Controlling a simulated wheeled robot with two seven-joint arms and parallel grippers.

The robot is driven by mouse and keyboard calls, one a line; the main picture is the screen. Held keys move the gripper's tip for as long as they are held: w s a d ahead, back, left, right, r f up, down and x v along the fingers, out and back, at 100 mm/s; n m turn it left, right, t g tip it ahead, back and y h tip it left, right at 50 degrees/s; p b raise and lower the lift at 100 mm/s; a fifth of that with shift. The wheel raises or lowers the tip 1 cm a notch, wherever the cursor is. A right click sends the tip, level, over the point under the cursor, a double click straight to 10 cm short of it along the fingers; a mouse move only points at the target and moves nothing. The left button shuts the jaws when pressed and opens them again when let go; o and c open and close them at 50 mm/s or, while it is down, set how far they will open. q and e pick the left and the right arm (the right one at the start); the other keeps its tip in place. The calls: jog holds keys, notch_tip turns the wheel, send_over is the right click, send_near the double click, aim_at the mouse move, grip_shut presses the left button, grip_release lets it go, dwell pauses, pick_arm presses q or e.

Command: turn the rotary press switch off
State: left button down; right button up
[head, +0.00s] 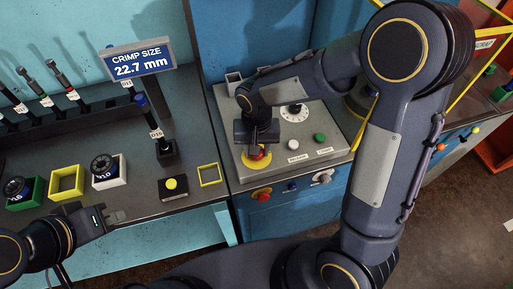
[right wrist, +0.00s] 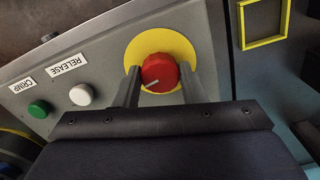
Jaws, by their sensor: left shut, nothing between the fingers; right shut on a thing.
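The rotary switch is a red knob (right wrist: 160,71) with a short white mark, on a round yellow plate (right wrist: 152,46). In the right wrist view its white mark points to the lower left. In the head view the knob (head: 258,153) sits on the grey press panel, partly covered by my right gripper. My right gripper (right wrist: 161,75) is shut on the knob, one finger on each side of it. My left gripper (head: 118,216) is shut and empty, at the front of the left bench.
A white button (right wrist: 81,95) labelled RELEASE and a green button (right wrist: 39,109) labelled CRIMP sit beside the knob. A white dial (head: 294,112) lies behind. Another red knob (head: 262,194) is on the cabinet front. Bins, a yellow button (head: 171,184) and the size sign (head: 139,63) stand left.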

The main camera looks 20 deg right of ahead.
jog(key=n+b, duration=0.1)
jog(key=n, duration=0.2)
jog(key=shift+n, duration=0.3)
jog(key=n, duration=0.4)
jog(key=shift+n+b, duration=0.3)
jog(key=n, duration=0.3)
jog(key=shift+n, duration=2.2)
jog(key=o, duration=1)
